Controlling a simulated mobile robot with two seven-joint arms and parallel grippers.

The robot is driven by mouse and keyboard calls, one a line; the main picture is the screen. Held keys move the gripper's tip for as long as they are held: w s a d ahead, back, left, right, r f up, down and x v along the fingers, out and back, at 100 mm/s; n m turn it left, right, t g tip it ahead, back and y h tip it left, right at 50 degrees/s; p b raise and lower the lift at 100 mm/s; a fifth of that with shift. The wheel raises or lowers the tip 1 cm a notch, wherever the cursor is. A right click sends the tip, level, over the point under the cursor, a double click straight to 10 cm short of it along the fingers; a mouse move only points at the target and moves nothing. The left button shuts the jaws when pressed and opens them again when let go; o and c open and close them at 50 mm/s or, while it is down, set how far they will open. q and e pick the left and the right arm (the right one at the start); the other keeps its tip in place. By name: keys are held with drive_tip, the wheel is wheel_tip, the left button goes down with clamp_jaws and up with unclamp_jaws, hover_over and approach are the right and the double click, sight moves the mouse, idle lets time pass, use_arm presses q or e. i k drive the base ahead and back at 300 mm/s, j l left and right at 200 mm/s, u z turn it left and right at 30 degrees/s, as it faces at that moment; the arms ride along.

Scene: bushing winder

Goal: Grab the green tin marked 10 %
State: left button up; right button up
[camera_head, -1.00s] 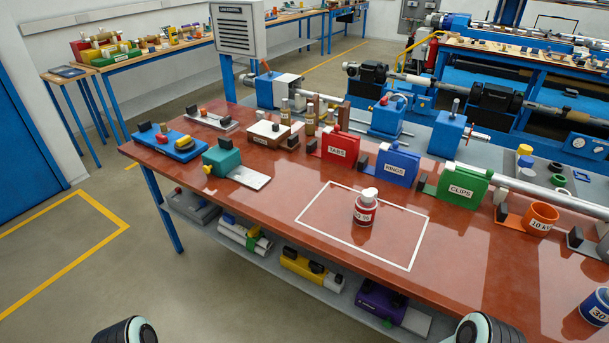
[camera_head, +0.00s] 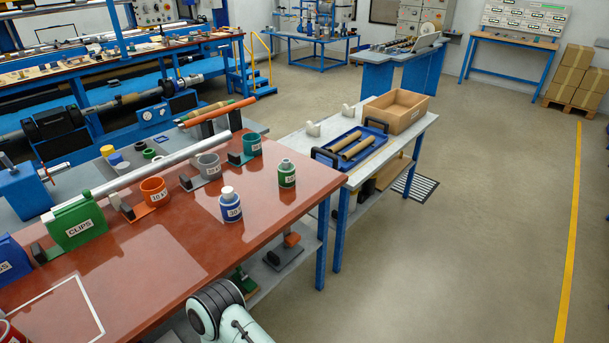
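A green tin (camera_head: 287,174) with a pale cap and a white label stands upright on the red-brown bench top near its right end. The print on its label is too small to read surely. A blue tin (camera_head: 231,207) with a white cap, its label seeming to read 30, stands to the left of and nearer than the green tin. The edge of a red tin (camera_head: 10,333) shows at the bottom left corner. Neither of my grippers is in view; only a rounded link of one of my arms shows at the bottom.
Orange (camera_head: 154,191), grey (camera_head: 208,166) and teal (camera_head: 252,144) cups stand behind the tins. A green CLIPS box (camera_head: 77,222) is at the left. A side table holds a blue tray (camera_head: 350,149) and a cardboard box (camera_head: 396,111). The floor at right is clear.

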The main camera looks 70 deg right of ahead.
sight(287, 170)
drive_tip(key=l+z, duration=0.2)
drive_tip(key=z, duration=2.1)
drive_tip(key=l+u, duration=0.1)
drive_tip(key=u, duration=0.75)
drive_tip(key=l+u, duration=0.35)
drive_tip(key=i+l+u, duration=0.1)
drive_tip(key=u, duration=0.2)
drive_tip(key=l+u, duration=0.5)
drive_tip(key=l, duration=0.2)
drive_tip(key=k+l+u, duration=0.2)
drive_tip(key=l, duration=0.15)
drive_tip(key=l+u, duration=0.15)
drive_tip(key=l, duration=0.25)
drive_tip(key=k+l, duration=0.1)
drive_tip(key=l, duration=0.25)
drive_tip(key=k+l+u, duration=0.1)
drive_tip(key=l, duration=0.25)
drive_tip(key=k+l+u, duration=0.1)
drive_tip(key=l, duration=0.25)
